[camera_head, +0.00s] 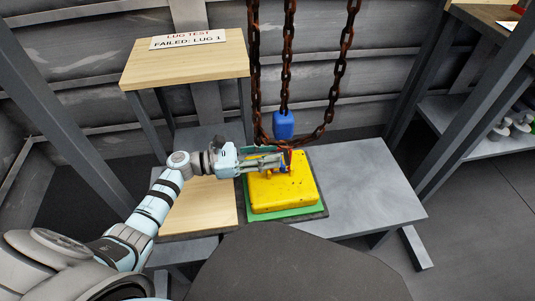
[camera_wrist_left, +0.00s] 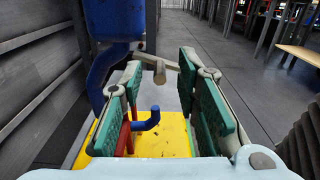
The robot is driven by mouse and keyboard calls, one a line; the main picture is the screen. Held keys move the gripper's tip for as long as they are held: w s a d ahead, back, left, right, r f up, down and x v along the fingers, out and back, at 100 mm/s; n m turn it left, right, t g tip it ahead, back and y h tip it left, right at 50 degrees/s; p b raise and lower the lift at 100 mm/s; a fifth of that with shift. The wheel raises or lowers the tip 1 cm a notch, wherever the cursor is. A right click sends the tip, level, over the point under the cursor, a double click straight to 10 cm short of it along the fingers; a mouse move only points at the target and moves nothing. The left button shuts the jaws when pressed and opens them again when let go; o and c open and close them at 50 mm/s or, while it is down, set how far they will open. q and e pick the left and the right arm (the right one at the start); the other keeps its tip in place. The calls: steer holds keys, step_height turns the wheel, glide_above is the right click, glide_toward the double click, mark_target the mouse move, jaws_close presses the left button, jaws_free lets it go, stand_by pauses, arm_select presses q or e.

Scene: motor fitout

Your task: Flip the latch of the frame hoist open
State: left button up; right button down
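The hoist's blue hook block (camera_head: 284,124) hangs on a rusty chain above a yellow box-shaped part (camera_head: 278,190). In the left wrist view the block (camera_wrist_left: 113,20) fills the upper left, with its blue hook (camera_wrist_left: 100,72) curving down beside the left finger. A pale bar with a knob (camera_wrist_left: 160,70), apparently the latch, lies across the space between my fingertips; contact is unclear. My left gripper (camera_head: 284,163) is over the yellow part, just below the block. In the wrist view its green-padded fingers (camera_wrist_left: 158,85) are spread apart. My right gripper is out of view.
A blue bent peg (camera_wrist_left: 150,121) and a red piece (camera_wrist_left: 127,138) rise from the yellow part near the left finger. More rusty chain (camera_head: 345,50) loops around the block. The grey bench top (camera_head: 365,190) at right is clear.

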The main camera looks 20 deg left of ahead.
arm_select(q)
steer(key=shift+c, duration=0.2)
jaws_close()
steer(key=shift+n, duration=0.3)
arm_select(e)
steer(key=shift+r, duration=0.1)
arm_select(q)
steer(key=n, duration=0.2)
steer(key=r+n+p, duration=0.1)
steer(key=n, duration=0.1)
steer(key=n+p, duration=0.1)
steer(key=n, duration=0.1)
steer(key=shift+r, duration=0.35)
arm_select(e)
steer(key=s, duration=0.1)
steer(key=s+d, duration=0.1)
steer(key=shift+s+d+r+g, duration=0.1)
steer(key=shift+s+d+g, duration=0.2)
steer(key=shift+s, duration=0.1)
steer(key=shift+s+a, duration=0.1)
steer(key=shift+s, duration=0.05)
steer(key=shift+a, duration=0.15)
arm_select(q)
steer(key=shift+o, duration=0.2)
jaws_free()
